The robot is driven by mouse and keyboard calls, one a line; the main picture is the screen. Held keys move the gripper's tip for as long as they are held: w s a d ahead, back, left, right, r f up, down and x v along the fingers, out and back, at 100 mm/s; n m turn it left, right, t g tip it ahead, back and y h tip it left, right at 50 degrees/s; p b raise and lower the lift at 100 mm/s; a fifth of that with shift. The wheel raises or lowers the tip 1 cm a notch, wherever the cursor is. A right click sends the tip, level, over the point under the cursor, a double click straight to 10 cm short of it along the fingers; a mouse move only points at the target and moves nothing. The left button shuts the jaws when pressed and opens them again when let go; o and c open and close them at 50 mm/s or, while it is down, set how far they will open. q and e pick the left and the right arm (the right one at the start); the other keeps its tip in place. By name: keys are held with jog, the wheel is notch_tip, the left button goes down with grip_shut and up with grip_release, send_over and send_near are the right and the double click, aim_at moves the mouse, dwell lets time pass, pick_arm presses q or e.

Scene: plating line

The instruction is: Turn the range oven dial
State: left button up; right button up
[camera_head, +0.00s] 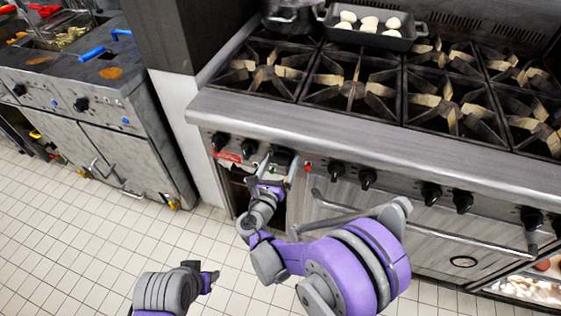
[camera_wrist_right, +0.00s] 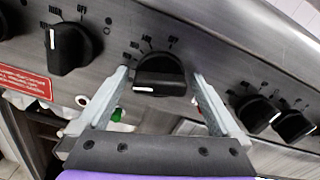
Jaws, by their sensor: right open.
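The range oven dial (camera_wrist_right: 160,76) is a black knob with a white pointer mark at its lower left, on the metal front panel. The right gripper (camera_wrist_right: 160,82) is open in the right wrist view, one finger on each side of this dial. I cannot tell whether the fingers touch it. In the head view the right gripper (camera_head: 272,177) reaches up to the range front, at the dark dial (camera_head: 283,157), which it partly covers. The left gripper (camera_head: 209,278) is low in the head view, away from the range; its jaws are unclear.
Other black knobs flank the dial, one to its left (camera_wrist_right: 70,46) and others to its right (camera_wrist_right: 255,113). A red indicator (camera_head: 308,167) is close by. The oven door handle (camera_head: 420,232) runs below. A pan with pale items (camera_head: 372,36) sits on the range top.

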jog(key=shift+c, duration=0.3)
jog(key=c, duration=1.2)
jog(key=shift+o, duration=0.2)
jog(key=shift+m, duration=0.3)
jog(key=m, duration=0.4)
jog(key=shift+m+b, duration=0.3)
jog(key=shift+b, duration=0.05)
jog(key=m, duration=1)
jog(key=shift+d+f+m, duration=0.1)
jog(key=shift+m, duration=0.3)
jog(key=m, duration=0.5)
